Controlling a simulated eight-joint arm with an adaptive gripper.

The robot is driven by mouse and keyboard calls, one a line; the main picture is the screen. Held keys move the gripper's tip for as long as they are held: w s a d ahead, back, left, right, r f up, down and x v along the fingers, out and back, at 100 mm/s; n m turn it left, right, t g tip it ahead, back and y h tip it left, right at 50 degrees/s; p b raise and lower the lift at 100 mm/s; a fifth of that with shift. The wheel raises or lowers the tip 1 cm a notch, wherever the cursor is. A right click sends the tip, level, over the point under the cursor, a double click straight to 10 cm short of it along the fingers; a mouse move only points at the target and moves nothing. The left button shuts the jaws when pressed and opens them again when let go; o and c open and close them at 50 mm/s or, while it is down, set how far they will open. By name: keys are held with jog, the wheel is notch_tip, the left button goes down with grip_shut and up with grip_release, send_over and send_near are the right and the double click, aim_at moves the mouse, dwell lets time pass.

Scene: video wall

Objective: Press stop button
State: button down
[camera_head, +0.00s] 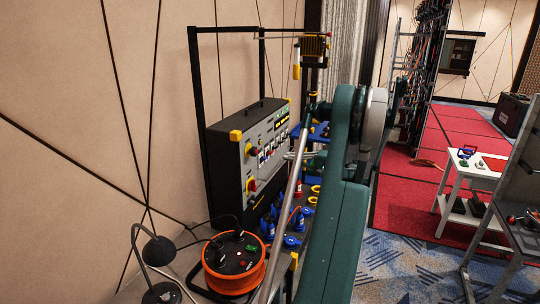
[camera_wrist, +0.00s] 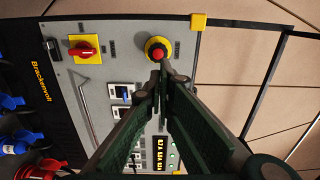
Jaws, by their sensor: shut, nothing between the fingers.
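The stop button (camera_wrist: 157,49), a red mushroom head in a yellow ring, sits on the grey control panel (camera_wrist: 120,62) in the wrist view. It also shows small in the head view (camera_head: 249,150), near the panel's upper left corner. My gripper (camera_wrist: 162,72) is shut and empty. Its fingertips point at the panel and appear just below the button in the wrist view, overlapping its lower edge closely. I cannot tell whether they touch it. In the head view my arm hides much of the area right of the panel, and the fingertips are not clear.
A red rotary switch on a yellow square (camera_wrist: 84,47) sits on the same panel. Several breakers (camera_wrist: 121,92) are beside the fingers. A black frame (camera_head: 200,100) stands around the panel box. An orange cable reel (camera_head: 235,262) and a lamp (camera_head: 158,250) are in front.

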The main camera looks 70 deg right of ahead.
aim_at(257, 151)
jog(key=w, duration=1.3)
jog(key=shift+w, duration=0.5)
jog(key=shift+w+b, duration=0.3)
jog(key=shift+w, duration=0.6)
jog(key=shift+w+r, duration=0.1)
jog(key=shift+w, duration=0.15)
jog(key=shift+s, duration=0.7)
jog(key=s, duration=1.3)
jog(key=shift+b, duration=0.4)
